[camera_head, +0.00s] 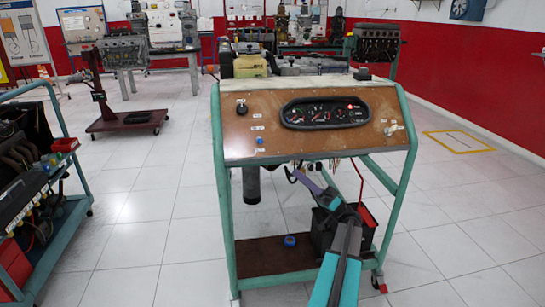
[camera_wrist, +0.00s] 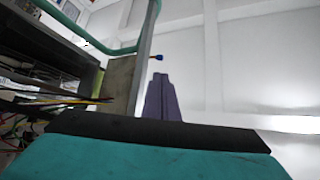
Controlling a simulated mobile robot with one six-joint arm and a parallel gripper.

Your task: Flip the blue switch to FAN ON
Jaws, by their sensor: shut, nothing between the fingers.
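The blue switch (camera_head: 261,140) is a small blue knob low on the left part of the brown panel (camera_head: 200,0). In the wrist view a small blue tip (camera_wrist: 157,57) on a short stem sticks out beside the panel's edge, just beyond my fingers. My gripper (camera_head: 298,173), with purple fingers, is below the panel's lower edge, to the right of and lower than the switch. In the wrist view my gripper (camera_wrist: 160,76) has its fingers together with nothing between them. It looks apart from the switch. The switch's labels are too small to read.
A gauge cluster (camera_head: 325,112) and a black knob (camera_head: 242,108) sit on the panel. The green frame (camera_head: 222,225) stands around my arm. Wires (camera_wrist: 60,100) hang under the panel. A cart (camera_head: 70,215) stands at left; floor is clear at right.

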